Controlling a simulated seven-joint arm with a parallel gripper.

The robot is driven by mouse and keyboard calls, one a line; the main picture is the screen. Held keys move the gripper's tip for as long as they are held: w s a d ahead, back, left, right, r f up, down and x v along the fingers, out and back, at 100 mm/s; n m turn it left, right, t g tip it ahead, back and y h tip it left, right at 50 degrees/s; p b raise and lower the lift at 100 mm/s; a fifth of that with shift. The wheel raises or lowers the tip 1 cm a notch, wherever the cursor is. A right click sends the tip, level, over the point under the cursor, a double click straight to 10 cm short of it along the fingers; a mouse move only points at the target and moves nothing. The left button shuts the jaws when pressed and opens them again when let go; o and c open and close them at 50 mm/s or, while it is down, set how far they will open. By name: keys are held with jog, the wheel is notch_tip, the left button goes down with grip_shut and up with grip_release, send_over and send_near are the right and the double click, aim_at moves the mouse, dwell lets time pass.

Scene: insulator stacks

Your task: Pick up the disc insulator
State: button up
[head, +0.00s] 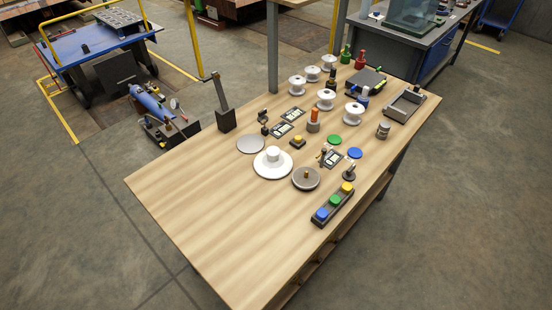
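A wide white disc with a short white raised cap (273,162), which looks like the disc insulator, lies flat near the middle of the wooden table (200,210). Its top is fully visible and nothing covers it. Several smaller white spool-shaped pieces (326,99) stand farther back on the table. My gripper is not in view, and nothing is seen touching the white disc.
A flat grey disc (251,144) lies behind-left of the white disc. A dark round base with a brass knob (305,178) is close at right. A three-button box (333,205) is near the right edge. A dark upright holder (225,118) stands at left. The front-left table is clear.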

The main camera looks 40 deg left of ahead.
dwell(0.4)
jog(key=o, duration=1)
